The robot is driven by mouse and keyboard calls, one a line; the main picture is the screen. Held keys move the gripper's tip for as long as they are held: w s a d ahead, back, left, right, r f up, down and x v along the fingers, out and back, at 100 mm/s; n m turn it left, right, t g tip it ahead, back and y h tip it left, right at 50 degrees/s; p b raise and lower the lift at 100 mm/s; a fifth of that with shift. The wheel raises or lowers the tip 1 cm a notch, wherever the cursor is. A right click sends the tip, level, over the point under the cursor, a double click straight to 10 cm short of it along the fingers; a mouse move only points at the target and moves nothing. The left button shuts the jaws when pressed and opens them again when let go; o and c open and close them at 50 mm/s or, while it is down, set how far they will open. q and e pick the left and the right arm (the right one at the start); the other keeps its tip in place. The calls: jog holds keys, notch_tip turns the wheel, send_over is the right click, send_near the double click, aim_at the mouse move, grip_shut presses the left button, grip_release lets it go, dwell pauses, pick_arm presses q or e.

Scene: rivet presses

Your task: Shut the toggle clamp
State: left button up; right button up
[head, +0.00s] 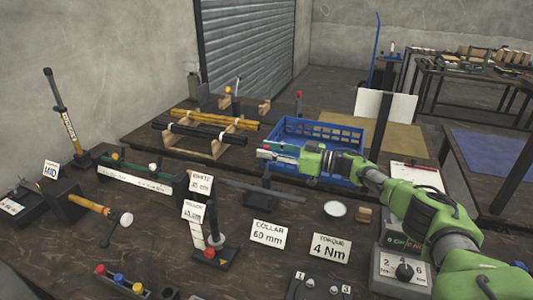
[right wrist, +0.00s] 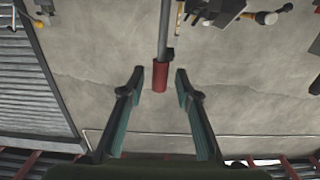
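The toggle clamp (head: 262,199) is a dark base near the middle of the bench, in front of the blue crate, with a long grey bar beside it. In the right wrist view, which is upside down, a grey rod ends in a red grip (right wrist: 160,77), seen between the fingers near their tips. It appears to be the clamp's upright handle. My right gripper (head: 264,152) is above the clamp, pointing left. In its wrist view its fingers (right wrist: 160,85) are apart, with gaps on both sides of the grip. My left gripper is not in view.
The blue crate (head: 340,135) is just behind the right gripper. A rack with dark and yellow rods (head: 205,132) stands behind the clamp. A black post (head: 213,220), sign cards (head: 268,233) and a torque dial (head: 403,270) crowd the front.

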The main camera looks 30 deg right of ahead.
jog(key=shift+w+a, duration=0.25)
jog(key=shift+w, duration=0.1)
jog(key=shift+c, duration=0.5)
grip_shut()
jog(key=shift+s+a+f+n+p, duration=0.25)
jog(key=shift+s+a+n, duration=0.4)
jog(key=shift+n, duration=0.55)
jog(key=shift+s+a+f+n+p, duration=0.2)
jog(key=shift+s+a+f+n, duration=0.15)
jog(key=shift+s+a+n, duration=0.6)
jog(key=shift+s+a+f+n+p, duration=0.25)
jog(key=shift+a+n, duration=0.3)
jog(key=shift+n, duration=0.9)
